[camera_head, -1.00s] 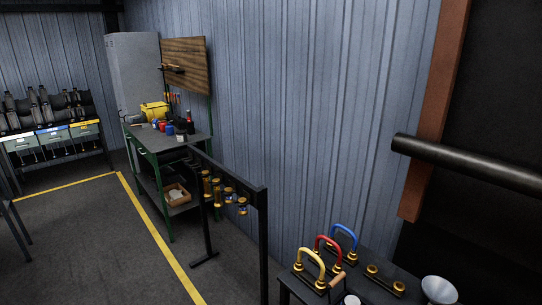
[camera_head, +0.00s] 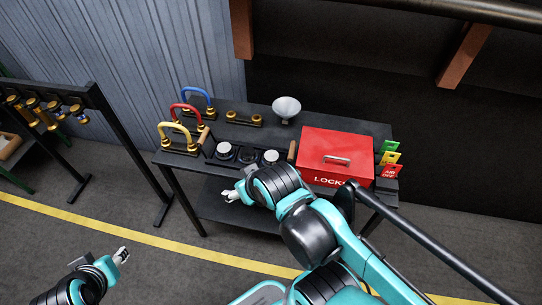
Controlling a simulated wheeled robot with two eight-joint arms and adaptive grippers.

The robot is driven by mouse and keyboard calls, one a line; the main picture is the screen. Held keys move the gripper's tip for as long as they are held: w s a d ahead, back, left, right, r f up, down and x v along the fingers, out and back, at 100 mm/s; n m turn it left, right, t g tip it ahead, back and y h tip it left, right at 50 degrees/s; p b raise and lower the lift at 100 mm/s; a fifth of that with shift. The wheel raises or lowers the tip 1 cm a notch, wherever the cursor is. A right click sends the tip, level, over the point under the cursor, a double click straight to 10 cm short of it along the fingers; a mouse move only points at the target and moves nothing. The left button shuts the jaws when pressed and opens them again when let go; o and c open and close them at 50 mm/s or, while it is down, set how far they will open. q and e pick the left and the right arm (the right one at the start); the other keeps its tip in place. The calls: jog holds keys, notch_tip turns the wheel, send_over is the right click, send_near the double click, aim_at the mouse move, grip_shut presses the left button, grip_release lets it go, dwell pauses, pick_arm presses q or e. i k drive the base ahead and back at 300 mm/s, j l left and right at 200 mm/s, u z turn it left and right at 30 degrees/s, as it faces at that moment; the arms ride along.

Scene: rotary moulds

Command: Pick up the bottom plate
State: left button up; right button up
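I cannot pick out a bottom plate for certain in the current head view. A dark table (camera_head: 213,171) against the wall bears several fixtures. My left gripper (camera_head: 122,254) is at the lower left, over the floor and well away from the table. My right gripper (camera_head: 231,195) is near the table's front edge, below the round black-and-white pieces (camera_head: 225,150). I see nothing held in either gripper. Their fingers are too small to show whether they are open or shut. My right arm hides part of the table's front.
Yellow (camera_head: 176,128), red (camera_head: 186,107) and blue (camera_head: 197,91) handles stand at the table's left. A grey funnel-shaped bowl (camera_head: 286,106) is behind. A red lock box (camera_head: 337,150) and coloured tags (camera_head: 390,158) are at the right. A black rack (camera_head: 123,130) stands left of the table.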

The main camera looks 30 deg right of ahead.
aim_at(272, 157)
jog(key=z, duration=0.35)
jog(key=l+z, duration=0.15)
jog(key=z, duration=0.2)
jog(key=l+z, duration=0.1)
jog(key=z, duration=0.25)
jog(key=k, duration=0.05)
